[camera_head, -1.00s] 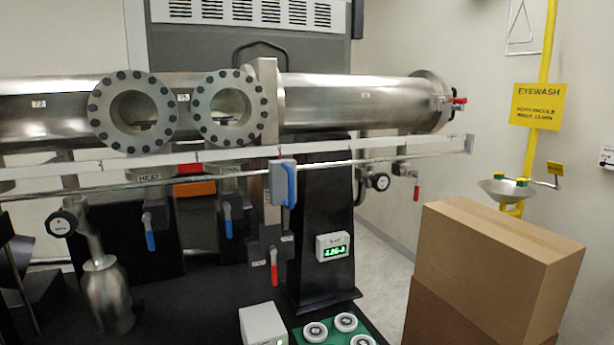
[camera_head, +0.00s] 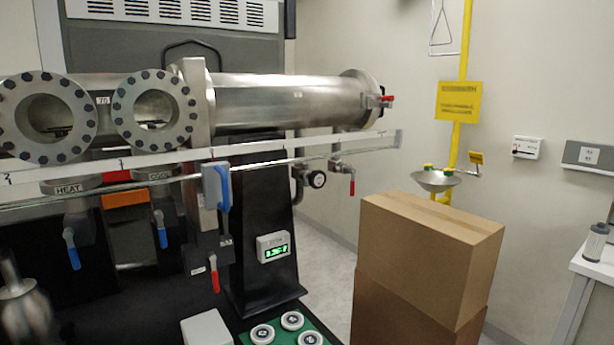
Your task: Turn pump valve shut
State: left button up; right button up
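Several valve handles show on the steel vacuum chamber (camera_head: 290,102); I cannot read which one is marked as the pump valve. A red lever (camera_head: 214,274) hangs down below the chamber, left of the lit readout. A larger blue handle (camera_head: 222,188) sits above it on a grey block. Two blue levers hang at the left, one under the HEAT label (camera_head: 71,249) and one right of it (camera_head: 161,230). Another red handle (camera_head: 387,99) is on the chamber's end. Neither gripper is in view.
Stacked cardboard boxes (camera_head: 425,260) stand right of the black stand (camera_head: 265,220). A green tray (camera_head: 318,329) with white round parts and a white box (camera_head: 207,329) are at the bottom. An eyewash basin (camera_head: 436,181) and a white table (camera_head: 597,259) are at right. Some floor is clear behind the boxes.

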aim_at(317, 178)
jog(key=i+l+u, duration=0.1)
jog(key=l, duration=0.25)
jog(key=i+l, duration=0.3)
jog(key=i+l+u, duration=0.15)
jog(key=l, duration=0.3)
jog(key=i+l+u, duration=0.1)
jog(key=l, duration=0.3)
jog(key=i+l+u, duration=0.1)
jog(key=i+l, duration=0.15)
jog(key=l, duration=0.15)
jog(key=i+l, duration=0.15)
jog(key=l, duration=0.25)
jog(key=i+l+u, duration=0.15)
jog(key=l, duration=0.25)
jog(key=i+l+u, duration=0.1)
jog(key=l, duration=0.35)
